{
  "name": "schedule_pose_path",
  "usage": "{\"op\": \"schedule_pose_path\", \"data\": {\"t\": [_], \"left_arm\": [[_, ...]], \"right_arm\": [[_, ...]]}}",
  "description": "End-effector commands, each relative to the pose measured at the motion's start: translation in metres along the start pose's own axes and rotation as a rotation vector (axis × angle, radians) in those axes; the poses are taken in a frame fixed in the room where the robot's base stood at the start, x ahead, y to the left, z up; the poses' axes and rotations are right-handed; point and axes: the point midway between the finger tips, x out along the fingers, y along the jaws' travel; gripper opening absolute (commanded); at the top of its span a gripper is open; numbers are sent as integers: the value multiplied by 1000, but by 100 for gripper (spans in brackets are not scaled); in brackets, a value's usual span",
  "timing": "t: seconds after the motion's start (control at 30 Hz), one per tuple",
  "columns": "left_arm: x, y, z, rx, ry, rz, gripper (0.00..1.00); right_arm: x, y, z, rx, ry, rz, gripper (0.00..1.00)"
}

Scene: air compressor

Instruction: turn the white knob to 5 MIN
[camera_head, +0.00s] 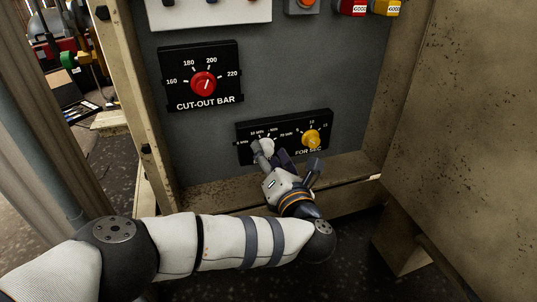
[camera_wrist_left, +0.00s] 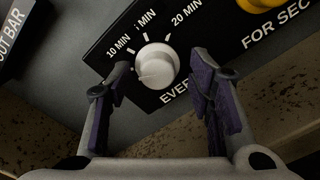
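The white knob (camera_head: 267,145) sits on a black panel on the grey cabinet face, and it shows large in the left wrist view (camera_wrist_left: 156,64). Its pointer direction is hard to tell. In the left wrist view, 10 MIN and 20 MIN are readable, with another MIN label between them. The 5 MIN mark does not show there and is tiny at the panel's left in the head view. My left gripper (camera_wrist_left: 161,72) is open, with one finger on each side of the knob. Contact cannot be told. My right gripper is not in view.
A yellow knob (camera_head: 311,138) labelled FOR SEC is close to the right of the white knob. A red CUT-OUT BAR knob (camera_head: 204,83) is up and left. A rusty ledge (camera_head: 225,192) runs below the panel, and a cabinet door (camera_head: 470,110) stands at the right.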

Motion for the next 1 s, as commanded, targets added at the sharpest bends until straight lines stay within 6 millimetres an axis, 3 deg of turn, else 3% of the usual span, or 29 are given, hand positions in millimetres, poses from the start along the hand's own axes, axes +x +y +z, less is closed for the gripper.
{"op": "schedule_pose_path", "data": {"t": [0.27,0.7,1.0], "left_arm": [[-4,1,0,0,0,3,48],[-107,0,1,-1,-1,0,48],[-120,0,0,0,0,3,48]], "right_arm": [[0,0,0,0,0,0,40],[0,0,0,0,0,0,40],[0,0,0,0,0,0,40]]}}
